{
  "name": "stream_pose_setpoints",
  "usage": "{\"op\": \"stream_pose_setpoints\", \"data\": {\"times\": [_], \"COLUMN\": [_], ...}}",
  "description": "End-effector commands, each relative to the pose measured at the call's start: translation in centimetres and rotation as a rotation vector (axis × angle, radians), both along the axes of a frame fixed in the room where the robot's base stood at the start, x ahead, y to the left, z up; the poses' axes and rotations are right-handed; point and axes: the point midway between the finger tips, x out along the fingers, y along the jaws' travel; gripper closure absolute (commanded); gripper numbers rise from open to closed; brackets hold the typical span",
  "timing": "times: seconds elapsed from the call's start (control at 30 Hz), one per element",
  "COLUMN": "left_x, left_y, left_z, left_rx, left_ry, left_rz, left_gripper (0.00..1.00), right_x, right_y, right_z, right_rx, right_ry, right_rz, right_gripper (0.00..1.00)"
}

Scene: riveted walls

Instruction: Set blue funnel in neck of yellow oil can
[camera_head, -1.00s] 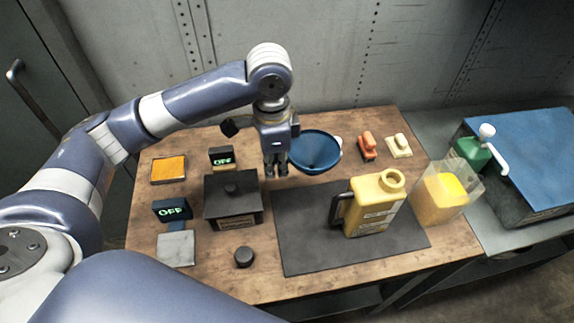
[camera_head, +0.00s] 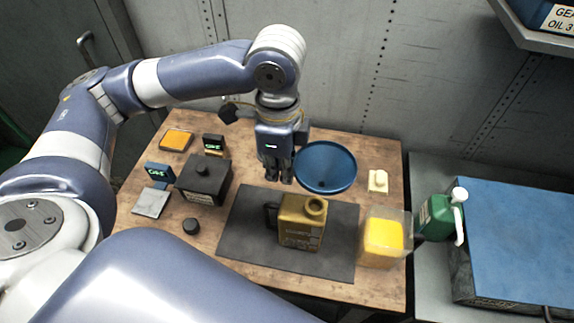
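The blue funnel (camera_head: 325,167) is a wide bowl, held up above the back of the table with its opening facing up. My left gripper (camera_head: 279,181) points down at the funnel's left side and looks shut on its rim; the exact contact is hard to see. The funnel's spout is hidden. The yellow oil can (camera_head: 299,226) stands upright on the dark mat, in front of the funnel. Its round neck (camera_head: 315,204) is open and empty, and its black handle is on the left. My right gripper is not in view.
The dark mat (camera_head: 240,240) is bare around the can. A clear container of yellow stuff (camera_head: 385,238) stands close to its right. A black box (camera_head: 204,180) stands left. A green pump bottle (camera_head: 437,216) and blue-topped box (camera_head: 515,235) are farther right. A shelf (camera_head: 535,32) hangs upper right.

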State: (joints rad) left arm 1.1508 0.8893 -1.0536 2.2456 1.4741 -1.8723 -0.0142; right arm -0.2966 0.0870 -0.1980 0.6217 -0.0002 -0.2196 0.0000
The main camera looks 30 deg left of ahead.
Motion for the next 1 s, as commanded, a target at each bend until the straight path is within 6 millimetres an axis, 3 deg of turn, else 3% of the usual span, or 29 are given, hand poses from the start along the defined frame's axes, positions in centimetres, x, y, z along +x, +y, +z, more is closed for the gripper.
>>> {"op": "stream_pose_setpoints", "data": {"times": [0.43, 0.7, 1.0], "left_x": [-0.1, -0.1, -0.1], "left_y": [0.0, 0.0, 0.0], "left_z": [0.2, 0.4, -2.2], "left_rx": [0.001, 0.001, 0.000], "left_ry": [0.000, 0.003, 0.003], "left_rz": [-0.004, -0.003, -0.003], "left_gripper": [1.00, 1.00, 1.00], "right_x": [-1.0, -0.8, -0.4], "right_y": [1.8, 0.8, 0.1], "right_z": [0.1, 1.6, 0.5], "right_rx": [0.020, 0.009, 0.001], "right_ry": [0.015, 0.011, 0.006], "right_rz": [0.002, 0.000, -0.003], "right_gripper": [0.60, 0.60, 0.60]}}
